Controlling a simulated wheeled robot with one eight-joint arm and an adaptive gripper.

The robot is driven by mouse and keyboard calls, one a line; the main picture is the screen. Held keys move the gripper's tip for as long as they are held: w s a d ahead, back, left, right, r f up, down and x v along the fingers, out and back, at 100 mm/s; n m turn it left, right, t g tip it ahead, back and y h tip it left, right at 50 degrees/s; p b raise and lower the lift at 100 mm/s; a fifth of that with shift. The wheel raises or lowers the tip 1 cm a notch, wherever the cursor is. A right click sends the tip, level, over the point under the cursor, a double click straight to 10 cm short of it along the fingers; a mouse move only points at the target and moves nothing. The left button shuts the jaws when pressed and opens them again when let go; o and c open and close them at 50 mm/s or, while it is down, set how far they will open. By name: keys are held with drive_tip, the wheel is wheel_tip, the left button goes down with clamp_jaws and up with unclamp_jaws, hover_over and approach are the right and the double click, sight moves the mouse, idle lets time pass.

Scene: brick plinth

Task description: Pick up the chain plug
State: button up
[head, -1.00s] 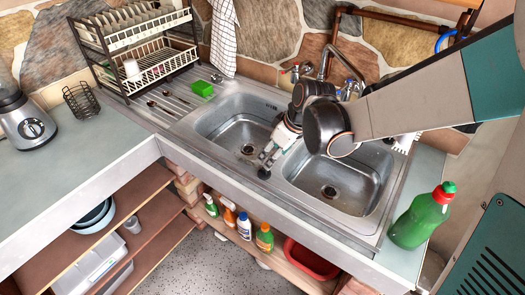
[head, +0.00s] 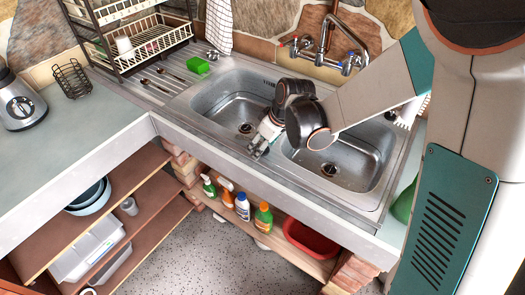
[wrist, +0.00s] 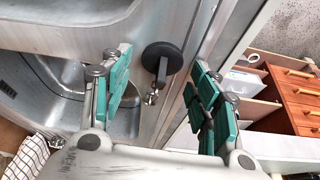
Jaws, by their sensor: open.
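The chain plug (wrist: 162,56), a dark round disc with a grey tab and a bit of shiny chain or metal below it, lies on the steel sink rim in the wrist view. My gripper (wrist: 158,72) is open, with one teal-padded finger on each side of the plug in the picture. Nothing is between the pads in a grip, and I cannot tell the exact height above the rim. In the head view my gripper (head: 259,146) is at the front rim of the sink, near the divider between the basins. There it hides most or all of the plug.
The left basin (head: 228,108) and right basin (head: 345,165) are empty. A green sponge (head: 198,65) and dish rack (head: 130,30) stand at the back left. Faucet pipes (head: 325,40) rise behind. Several bottles (head: 242,206) and a red tub (head: 310,238) sit on the shelf below.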

drive_tip(key=c, duration=1)
drive_tip(key=shift+r, duration=0.15)
